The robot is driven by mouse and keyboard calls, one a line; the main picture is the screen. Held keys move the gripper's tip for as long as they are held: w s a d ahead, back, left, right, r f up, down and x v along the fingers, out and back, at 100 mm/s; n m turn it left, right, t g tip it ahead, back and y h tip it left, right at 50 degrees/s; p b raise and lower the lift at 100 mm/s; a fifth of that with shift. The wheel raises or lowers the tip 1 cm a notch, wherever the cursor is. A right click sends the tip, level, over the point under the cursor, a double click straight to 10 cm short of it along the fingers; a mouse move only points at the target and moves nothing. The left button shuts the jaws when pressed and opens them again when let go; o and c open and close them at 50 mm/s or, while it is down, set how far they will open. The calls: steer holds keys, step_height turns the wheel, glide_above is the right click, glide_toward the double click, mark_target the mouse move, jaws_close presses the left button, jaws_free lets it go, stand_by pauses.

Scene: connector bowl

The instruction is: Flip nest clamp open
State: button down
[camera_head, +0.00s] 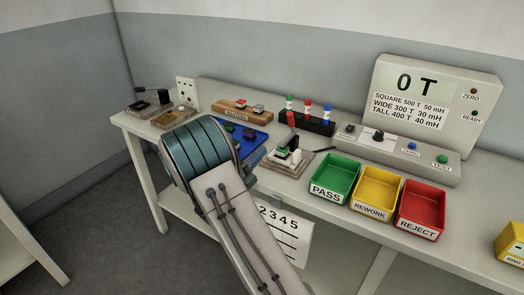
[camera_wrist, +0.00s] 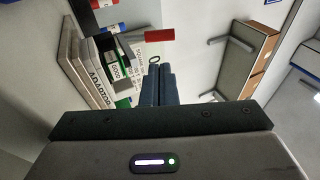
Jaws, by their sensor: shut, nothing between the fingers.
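The nest clamp has a red handle (camera_head: 291,119) that stands roughly upright over the nest (camera_head: 288,158) in the head view. A green part sits under the clamp's pale body. In the wrist view the red handle (camera_wrist: 160,34) shows just beyond my fingertips, with the nest (camera_wrist: 92,72) and its labelled plates to the left. My gripper (camera_wrist: 158,72) is shut and empty, its dark blue fingers together. The fingertips look close to the handle, but I cannot tell whether they touch it. In the head view my arm hides most of the gripper.
A blue tray (camera_head: 247,145) lies behind my arm. A dark rack (camera_head: 307,122) of colored cylinders stands behind the nest. The tester (camera_head: 405,155) and green (camera_head: 333,183), yellow (camera_head: 375,197) and red (camera_head: 421,211) bins fill the bench to the right.

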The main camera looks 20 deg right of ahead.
mark_target(289, 121)
steer(key=x, duration=1.1)
steer(key=shift+w+d, duration=0.1)
steer(key=shift+d, duration=0.15)
steer(key=shift+r+p, duration=0.1)
steer(key=shift+p, duration=0.25)
